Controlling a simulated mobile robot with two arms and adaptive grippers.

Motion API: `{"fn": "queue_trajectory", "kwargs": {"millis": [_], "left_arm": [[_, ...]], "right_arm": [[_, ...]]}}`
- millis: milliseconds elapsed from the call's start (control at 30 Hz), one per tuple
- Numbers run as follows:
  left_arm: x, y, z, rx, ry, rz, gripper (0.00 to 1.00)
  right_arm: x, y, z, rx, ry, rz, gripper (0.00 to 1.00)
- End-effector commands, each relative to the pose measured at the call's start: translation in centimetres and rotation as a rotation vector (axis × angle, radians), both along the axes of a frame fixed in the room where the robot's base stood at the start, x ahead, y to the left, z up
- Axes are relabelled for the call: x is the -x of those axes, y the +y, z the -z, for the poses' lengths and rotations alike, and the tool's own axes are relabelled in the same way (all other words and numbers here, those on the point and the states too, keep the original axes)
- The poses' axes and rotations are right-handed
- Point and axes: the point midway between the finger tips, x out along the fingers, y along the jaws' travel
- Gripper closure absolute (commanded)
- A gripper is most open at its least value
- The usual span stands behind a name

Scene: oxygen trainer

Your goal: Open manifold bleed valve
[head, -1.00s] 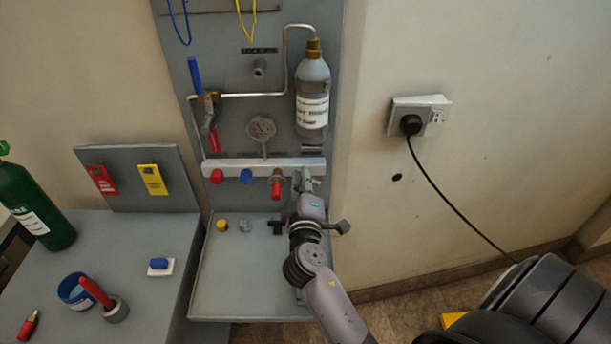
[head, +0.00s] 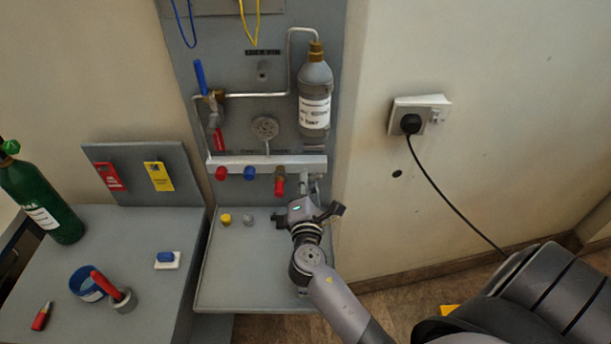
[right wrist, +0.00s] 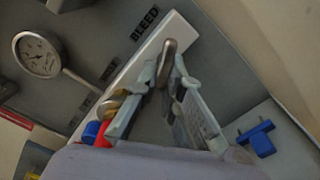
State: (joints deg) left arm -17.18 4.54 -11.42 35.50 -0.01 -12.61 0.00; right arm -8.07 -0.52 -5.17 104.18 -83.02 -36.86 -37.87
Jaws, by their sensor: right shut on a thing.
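The white manifold bar (head: 240,166) runs across the grey panel, with red, blue and brass-and-red fittings along it. In the right wrist view the word BLEED (right wrist: 145,23) is on the panel beside the bar's end. A metal valve lever (right wrist: 170,48) stands at that end, between the fingertips of my right gripper (right wrist: 166,80). The right gripper is shut on this lever. In the head view my right gripper (head: 311,186) is at the bar's right end, and it largely hides the valve. My left gripper is not in view.
A pressure gauge (head: 265,128) and a grey bottle (head: 314,95) are above the bar. Below is a grey shelf (head: 235,275) with a yellow cap (head: 225,219). A blue piece (right wrist: 258,138) lies right of the fingers in the wrist view. A green cylinder (head: 42,200) stands left.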

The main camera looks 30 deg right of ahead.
Motion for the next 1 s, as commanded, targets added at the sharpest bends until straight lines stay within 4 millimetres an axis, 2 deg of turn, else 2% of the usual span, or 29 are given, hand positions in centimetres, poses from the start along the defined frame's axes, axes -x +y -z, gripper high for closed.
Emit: {"fn": "queue_trajectory", "kwargs": {"millis": [1000], "left_arm": [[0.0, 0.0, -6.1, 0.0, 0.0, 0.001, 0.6]], "right_arm": [[0.8, -1.2, 1.0, 0.782, 0.482, -0.004, 1.0]]}}
